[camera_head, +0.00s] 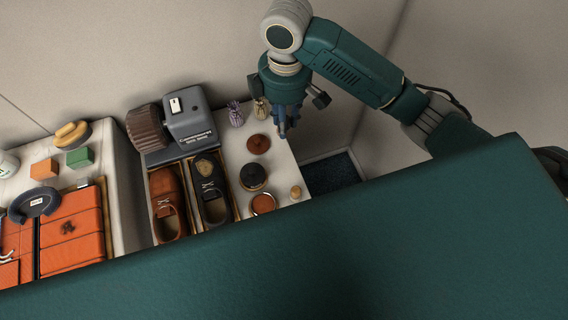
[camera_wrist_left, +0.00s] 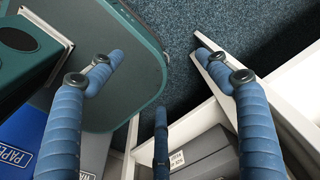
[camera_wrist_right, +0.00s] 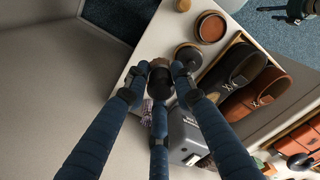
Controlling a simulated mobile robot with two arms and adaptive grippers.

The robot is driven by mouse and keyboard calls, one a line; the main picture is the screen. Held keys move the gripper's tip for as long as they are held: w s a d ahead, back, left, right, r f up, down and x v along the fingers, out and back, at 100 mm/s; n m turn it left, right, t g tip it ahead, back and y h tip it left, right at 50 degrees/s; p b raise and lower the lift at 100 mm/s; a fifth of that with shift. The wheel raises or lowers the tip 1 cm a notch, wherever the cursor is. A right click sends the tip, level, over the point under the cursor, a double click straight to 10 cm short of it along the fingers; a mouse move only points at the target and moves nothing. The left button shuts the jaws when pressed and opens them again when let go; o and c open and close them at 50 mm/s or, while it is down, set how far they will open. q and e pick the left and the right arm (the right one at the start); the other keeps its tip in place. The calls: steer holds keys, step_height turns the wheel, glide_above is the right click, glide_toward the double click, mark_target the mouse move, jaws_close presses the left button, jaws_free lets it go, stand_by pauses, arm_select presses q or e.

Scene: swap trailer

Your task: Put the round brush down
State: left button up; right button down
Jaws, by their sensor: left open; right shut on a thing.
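My right gripper (camera_head: 284,126) hangs above the white table top, near its back right edge. In the right wrist view its blue fingers (camera_wrist_right: 160,78) are closed around the dark round brush (camera_wrist_right: 160,88), which the fingers partly cover. In the head view the brush cannot be made out clearly. A reddish-brown disc (camera_head: 258,143) lies on the table just left of the fingertips.
A dark round tin (camera_head: 253,177), an open brown polish tin (camera_head: 263,204) and a small wooden knob (camera_head: 296,192) stand nearby. A brown shoe (camera_head: 167,205) and a dark shoe (camera_head: 211,190) fill trays to the left. Small pouches (camera_head: 236,114) stand at the back edge.

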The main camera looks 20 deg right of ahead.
steer(key=shift+f+n, duration=0.5)
steer(key=shift+f, duration=0.05)
step_height(320, 180, down, 15)
steer(key=shift+p, duration=1.05)
step_height(320, 180, down, 5)
steer(key=shift+r, duration=0.2)
arm_select(q)
steer(key=r, duration=0.2)
steer(key=w, duration=0.1)
steer(key=shift+d+r, duration=0.25)
steer(key=shift+r, duration=0.15)
arm_select(e)
steer(key=shift+f, duration=0.15)
steer(key=shift+f, duration=0.15)
steer(key=c, duration=1.5)
jaws_free()
steer(key=shift+o, duration=0.2)
